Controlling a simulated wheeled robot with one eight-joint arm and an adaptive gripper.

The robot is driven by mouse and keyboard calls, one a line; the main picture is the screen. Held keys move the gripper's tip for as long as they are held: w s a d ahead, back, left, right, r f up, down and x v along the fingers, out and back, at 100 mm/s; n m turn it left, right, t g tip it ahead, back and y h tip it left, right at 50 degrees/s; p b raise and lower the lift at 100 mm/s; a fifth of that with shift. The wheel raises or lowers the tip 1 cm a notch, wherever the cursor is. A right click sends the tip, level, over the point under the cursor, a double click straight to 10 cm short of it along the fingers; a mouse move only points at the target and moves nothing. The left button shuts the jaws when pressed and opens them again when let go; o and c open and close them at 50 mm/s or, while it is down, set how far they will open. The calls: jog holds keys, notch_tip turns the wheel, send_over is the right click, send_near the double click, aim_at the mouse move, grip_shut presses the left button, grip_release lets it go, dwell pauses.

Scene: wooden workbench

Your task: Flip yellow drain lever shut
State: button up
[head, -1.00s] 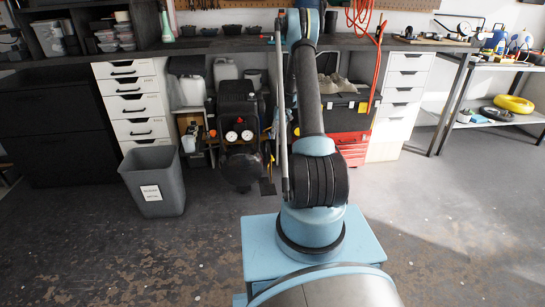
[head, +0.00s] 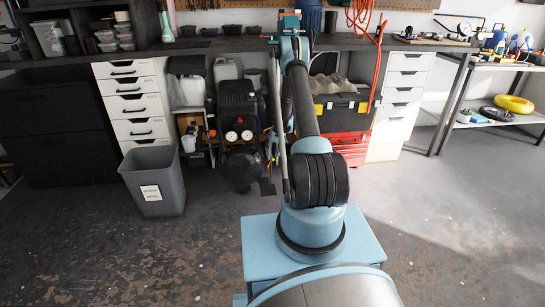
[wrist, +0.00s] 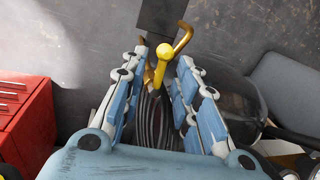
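The yellow drain lever (wrist: 160,66) shows in the wrist view as a short bar with a rounded end. It lies between the spread fingers of my gripper (wrist: 163,60), with a visible gap on each side. The fingers are open and hold nothing. A bent brass-coloured pipe (wrist: 184,37) is just beyond the lever. The black compressor (head: 238,120) with two gauges stands under the bench in the head view; its dark rounded tank (wrist: 232,103) is right of the fingers in the wrist view. In the head view my arm hides most of the gripper, and the lever is too small to tell.
A red drawer cabinet (wrist: 24,122) is left of my gripper; a black toolbox (head: 340,108) sits above red drawers in the head view. A grey bin (head: 152,182) stands at left. A dark plate (wrist: 162,16) lies on the floor beyond the lever. The front floor is clear.

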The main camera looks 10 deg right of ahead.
grip_shut()
dwell(0.4)
jog(key=shift+w+d+n+g+h, duration=0.25)
jog(key=shift+w+d+n+g, duration=0.15)
jog(key=shift+n, duration=1.9)
jog(key=shift+w+d+n+g+h, duration=0.3)
jog(key=shift+w+n, duration=0.15)
jog(key=shift+n, duration=1.85)
jog(key=shift+w+d+n+g+h, duration=0.3)
jog(key=shift+w+n, duration=0.1)
jog(key=shift+n, duration=1.9)
